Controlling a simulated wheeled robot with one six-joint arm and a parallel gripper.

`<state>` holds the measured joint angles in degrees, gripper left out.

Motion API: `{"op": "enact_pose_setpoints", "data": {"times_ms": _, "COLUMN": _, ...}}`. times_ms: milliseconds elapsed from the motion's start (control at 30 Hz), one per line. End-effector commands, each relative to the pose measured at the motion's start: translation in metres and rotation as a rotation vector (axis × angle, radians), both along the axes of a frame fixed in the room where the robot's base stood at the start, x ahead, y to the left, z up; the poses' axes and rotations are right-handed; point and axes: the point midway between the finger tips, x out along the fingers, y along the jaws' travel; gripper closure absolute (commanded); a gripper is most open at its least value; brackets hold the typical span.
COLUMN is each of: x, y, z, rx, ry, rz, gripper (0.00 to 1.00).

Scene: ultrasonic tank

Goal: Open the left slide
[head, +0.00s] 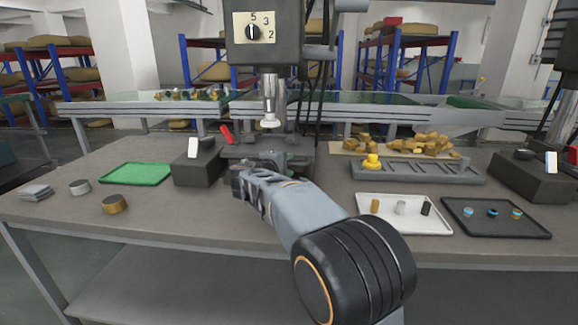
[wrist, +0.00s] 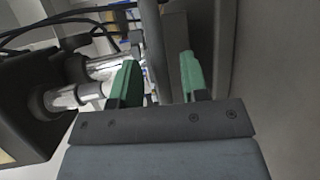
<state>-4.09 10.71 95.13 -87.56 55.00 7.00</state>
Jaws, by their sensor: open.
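My gripper (wrist: 158,82) is open, its two green fingers apart in the wrist view. A grey upright bar (wrist: 154,45) shows between and beyond the fingers; I cannot tell whether either finger touches it. In the head view my gripper (head: 266,163) is at the base of the press machine (head: 262,45), below its metal ram (head: 269,95). My arm hides much of that base. I cannot clearly single out the left slide. A red-ended lever (head: 226,134) stands at the machine's left side.
A dark block with a white switch (head: 195,170) stands close left of my gripper. Right are a slotted grey fixture (head: 440,174), a white tray (head: 385,223) and a black tray (head: 495,230). Bare table (head: 160,225) lies at front left.

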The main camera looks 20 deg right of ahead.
Motion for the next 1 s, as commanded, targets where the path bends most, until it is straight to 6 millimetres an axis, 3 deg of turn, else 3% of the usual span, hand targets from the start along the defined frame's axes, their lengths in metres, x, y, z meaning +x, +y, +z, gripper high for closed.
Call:
{"op": "enact_pose_setpoints", "data": {"times_ms": 233, "x": 0.011, "y": -0.015, "z": -0.004, "rx": -0.001, "ry": 0.001, "rz": -0.001, "gripper": 0.59}}
{"op": "enact_pose_setpoints", "data": {"times_ms": 600, "x": 0.013, "y": -0.017, "z": -0.004, "rx": 0.000, "ry": 0.000, "rz": 0.000, "gripper": 0.60}}
{"op": "enact_pose_setpoints", "data": {"times_ms": 1000, "x": 0.013, "y": -0.016, "z": -0.004, "rx": 0.000, "ry": 0.000, "rz": 0.000, "gripper": 0.98}}
